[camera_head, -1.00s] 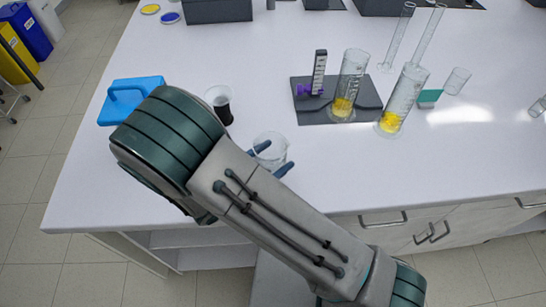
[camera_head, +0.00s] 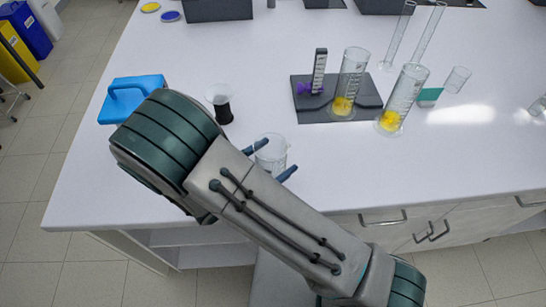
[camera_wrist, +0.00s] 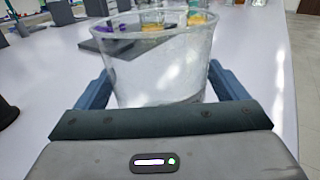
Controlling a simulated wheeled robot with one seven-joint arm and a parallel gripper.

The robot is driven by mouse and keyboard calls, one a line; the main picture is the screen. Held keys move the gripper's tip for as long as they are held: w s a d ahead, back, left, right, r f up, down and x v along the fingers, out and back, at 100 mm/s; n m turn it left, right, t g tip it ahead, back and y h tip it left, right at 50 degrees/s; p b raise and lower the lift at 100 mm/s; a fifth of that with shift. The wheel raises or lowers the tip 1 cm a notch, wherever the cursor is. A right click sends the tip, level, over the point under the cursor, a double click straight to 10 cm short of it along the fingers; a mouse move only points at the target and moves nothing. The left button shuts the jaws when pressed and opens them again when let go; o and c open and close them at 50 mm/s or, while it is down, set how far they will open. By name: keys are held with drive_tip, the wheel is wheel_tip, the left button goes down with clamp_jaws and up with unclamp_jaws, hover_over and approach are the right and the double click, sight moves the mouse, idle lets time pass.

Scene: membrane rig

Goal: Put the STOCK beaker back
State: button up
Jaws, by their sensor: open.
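A clear, empty-looking beaker (camera_head: 271,153) stands near the front edge of the white bench; I cannot read a STOCK label on it. My gripper (camera_head: 274,160) is open, with one blue finger on either side of this beaker. In the wrist view the beaker (camera_wrist: 160,65) fills the space between the fingers of my gripper (camera_wrist: 161,88), its rim above them. Its base is partly hidden by the gripper body. A second vessel with dark contents (camera_head: 222,108) stands just behind and to the left.
A blue handled block (camera_head: 130,97) lies to the left. A dark stand plate (camera_head: 313,114) holds a measuring cylinder with yellow contents (camera_head: 349,82); another cylinder (camera_head: 402,98) stands beside it. A small clear beaker (camera_head: 457,80) is further right. The front right of the bench is clear.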

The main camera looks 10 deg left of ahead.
drive_tip(key=b+v, duration=0.3)
drive_tip(key=v, duration=0.8)
drive_tip(key=shift+s+a+r, duration=0.1)
drive_tip(key=shift+s+a, duration=0.25)
drive_tip(key=shift+s, duration=0.05)
